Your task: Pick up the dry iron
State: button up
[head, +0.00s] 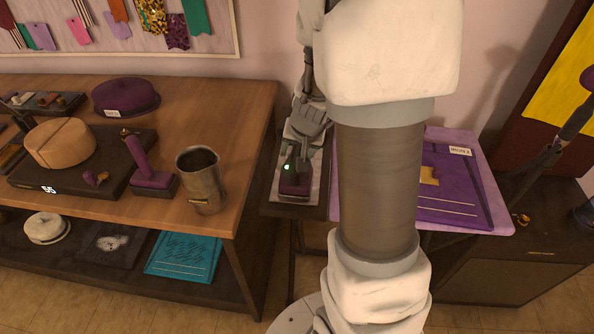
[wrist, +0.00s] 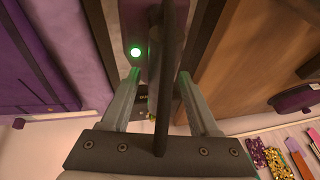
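The dry iron (head: 295,186) has a purple body and stands on a pale pad at the left end of the ironing surface. A bright green spot shows on it in both views. In the wrist view the iron (wrist: 145,22) lies ahead of my gripper, and its dark handle (wrist: 167,75) runs between the fingers. My gripper (wrist: 158,88) is open, with a finger on either side of the handle and visible gaps beside it. In the head view my gripper (head: 299,160) is just above the iron, and my arm hides part of the area.
A purple cloth-covered board (head: 455,195) adjoins on the right. A wooden table (head: 235,110) on the left bears a metal jug (head: 200,180), a purple tool with an upright handle (head: 150,178) and a purple hat (head: 125,95). A dark cabinet (head: 500,265) stands at right.

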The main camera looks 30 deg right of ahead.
grip_shut()
jog(key=shift+r, duration=0.1)
dwell(1.1)
